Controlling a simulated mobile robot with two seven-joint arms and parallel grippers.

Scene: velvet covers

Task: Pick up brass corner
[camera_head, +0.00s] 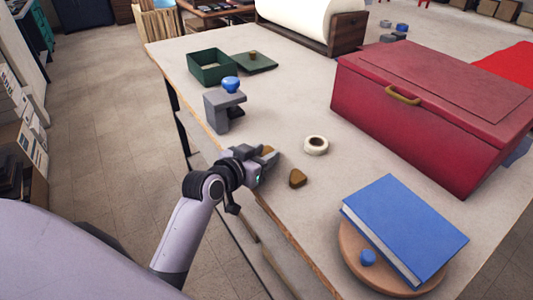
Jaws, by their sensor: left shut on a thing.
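My left gripper (268,160) reaches in over the table's near left edge. It is shut on a small brown-gold piece, a brass corner (267,150), which is mostly hidden by the fingers. A second brass corner (297,178) lies on the table just to the right of the gripper, apart from it. I cannot tell whether the held piece is clear of the table top. My right gripper is not in view.
A roll of tape (316,145) lies close to the right of the gripper. A grey clamp with a blue knob (224,108) and a green box (211,67) stand behind. A red chest (430,115) and a blue book (405,228) on a round wooden board (352,250) take up the right.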

